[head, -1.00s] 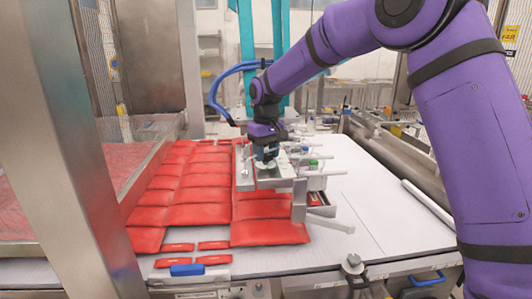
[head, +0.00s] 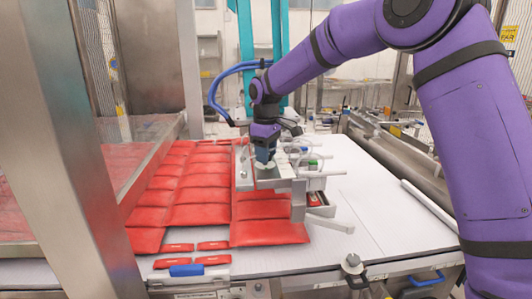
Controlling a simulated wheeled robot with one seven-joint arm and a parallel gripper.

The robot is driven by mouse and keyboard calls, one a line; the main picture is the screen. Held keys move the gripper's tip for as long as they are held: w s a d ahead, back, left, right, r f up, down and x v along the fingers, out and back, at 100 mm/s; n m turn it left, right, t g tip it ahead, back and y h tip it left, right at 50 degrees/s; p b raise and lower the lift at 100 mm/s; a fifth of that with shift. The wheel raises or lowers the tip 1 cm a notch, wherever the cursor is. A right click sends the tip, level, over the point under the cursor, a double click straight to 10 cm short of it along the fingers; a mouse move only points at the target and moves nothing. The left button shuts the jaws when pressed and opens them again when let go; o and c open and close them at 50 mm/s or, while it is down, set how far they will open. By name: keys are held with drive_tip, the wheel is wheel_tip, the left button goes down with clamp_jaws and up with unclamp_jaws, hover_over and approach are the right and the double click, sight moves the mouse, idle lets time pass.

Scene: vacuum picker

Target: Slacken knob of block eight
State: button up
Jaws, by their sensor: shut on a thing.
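My gripper (head: 265,162) points down over a metal block assembly in the middle of the head view. It is shut on a small part at the top of the metal block (head: 270,183); the part is mostly hidden by the fingers, and I cannot tell for sure that it is the knob. No number is readable on the blocks, so I cannot tell which one is block eight. Several other block parts with white rods (head: 325,173) stand just right of the gripper.
Rows of red packs (head: 200,190) lie left of and below the blocks. A steel post (head: 75,150) stands at the left. A blue hose (head: 222,95) curves behind my wrist. The white table surface (head: 385,215) at right is clear except for a white rod (head: 433,210).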

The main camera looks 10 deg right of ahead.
drive_tip(key=o, duration=0.9)
wheel_tip(320, 180, up, 11)
drive_tip(key=shift+f, duration=0.1)
idle(0.4)
